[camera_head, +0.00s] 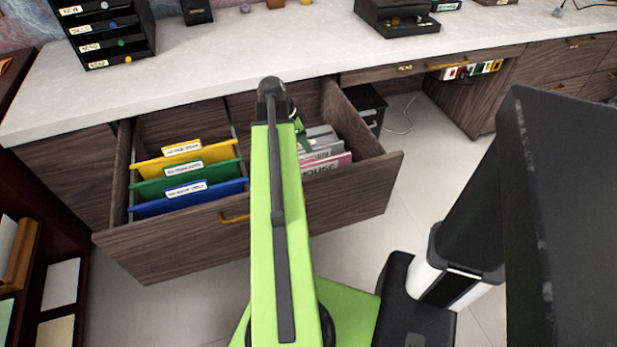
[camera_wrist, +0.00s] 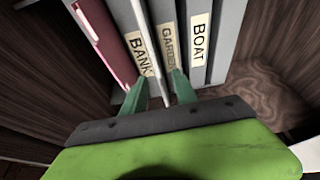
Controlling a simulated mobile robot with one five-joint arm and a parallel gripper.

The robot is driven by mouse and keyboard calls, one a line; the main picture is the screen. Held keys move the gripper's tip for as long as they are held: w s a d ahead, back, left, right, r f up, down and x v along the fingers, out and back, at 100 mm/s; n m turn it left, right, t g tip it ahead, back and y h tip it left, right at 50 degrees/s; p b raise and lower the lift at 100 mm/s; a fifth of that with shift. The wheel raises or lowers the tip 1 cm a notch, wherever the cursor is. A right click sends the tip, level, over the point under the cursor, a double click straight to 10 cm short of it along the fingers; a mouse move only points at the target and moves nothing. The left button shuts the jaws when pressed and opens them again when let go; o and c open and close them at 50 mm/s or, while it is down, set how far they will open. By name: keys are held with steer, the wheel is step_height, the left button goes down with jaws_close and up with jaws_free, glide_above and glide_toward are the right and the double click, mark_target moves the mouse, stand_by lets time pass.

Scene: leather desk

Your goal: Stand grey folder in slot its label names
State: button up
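In the wrist view, grey folders stand side by side with spine labels BANK (camera_wrist: 137,55), GARDEN (camera_wrist: 168,50) and BOAT (camera_wrist: 199,40). A thin pale grey edge (camera_wrist: 150,50) runs between the BANK and GARDEN labels. My gripper (camera_wrist: 158,88) has its two green fingers apart, one on each side of this edge; I cannot tell whether they touch it. The grey folders also show in the head view (camera_head: 318,138), in the right part of the open drawer (camera_head: 205,237). My arm hides most of my gripper there.
A pink folder (camera_head: 327,165), labelled HOUSE, stands in front of the grey ones. Yellow (camera_head: 190,160), green (camera_head: 150,188) and blue (camera_head: 150,208) hanging files fill the drawer's left part. A labelled black tray stack (camera_head: 105,30) stands on the white desktop (camera_head: 240,55), whose middle is clear.

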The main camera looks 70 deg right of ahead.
steer(key=b+x, duration=0.4)
steer(key=x, duration=0.1)
steer(key=shift+s+a+b, duration=0.15)
steer(key=shift+s+b, duration=0.05)
steer(key=shift+b, duration=0.1)
jaws_close()
stand_by(1.1)
